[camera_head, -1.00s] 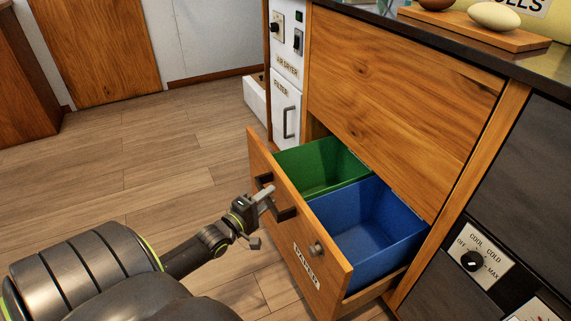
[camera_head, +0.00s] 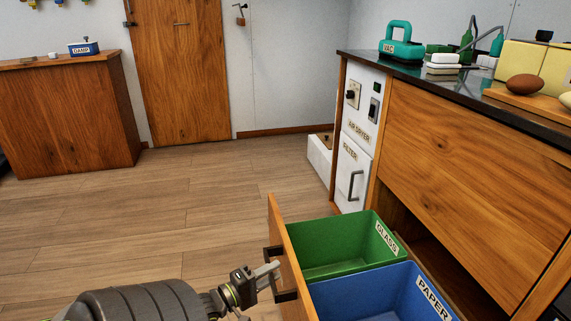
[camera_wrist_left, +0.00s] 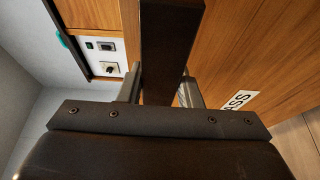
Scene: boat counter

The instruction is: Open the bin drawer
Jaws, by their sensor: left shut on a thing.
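The bin drawer (camera_head: 289,262) stands pulled out from the wooden counter. Inside it are a green bin (camera_head: 335,245) labelled GLASS and a blue bin (camera_head: 385,293) labelled PAPER. My left gripper (camera_head: 268,276) is at the drawer's front and shut on its dark handle (camera_head: 285,294). The left wrist view shows the handle (camera_wrist_left: 165,50) between the two fingers. The lower part of the drawer front is out of the picture. My right gripper is not in view.
The counter front panel (camera_head: 470,170) rises behind the drawer. A white air dryer and filter unit (camera_head: 357,150) stands beyond it. A wooden cabinet (camera_head: 65,115) is at far left. The plank floor (camera_head: 150,215) left of the drawer is clear.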

